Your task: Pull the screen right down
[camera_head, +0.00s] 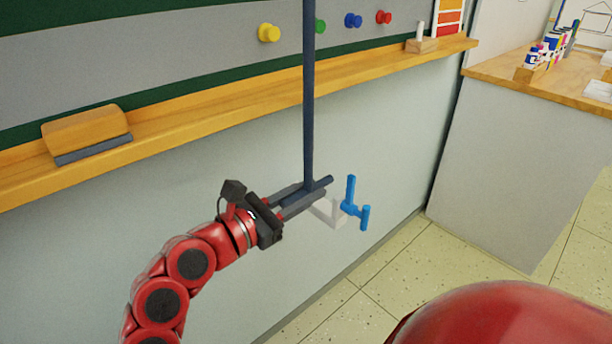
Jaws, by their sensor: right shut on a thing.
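A long dark blue rod (308,95) hangs upright from the top edge of the view. It passes in front of the board and the wooden ledge. My right gripper (318,188) is shut on the rod's lower end, below the ledge and in front of the pale wall. The rod's upper end is out of view, and I cannot make out a screen here. My left gripper is not in view.
A blue crank handle (352,203) and white bracket (328,213) are close beyond my right gripper. The ledge (230,102) holds an eraser (84,130). Colored magnets (269,33) sit on the board. A cabinet (515,160) stands right; floor (375,285) is clear between.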

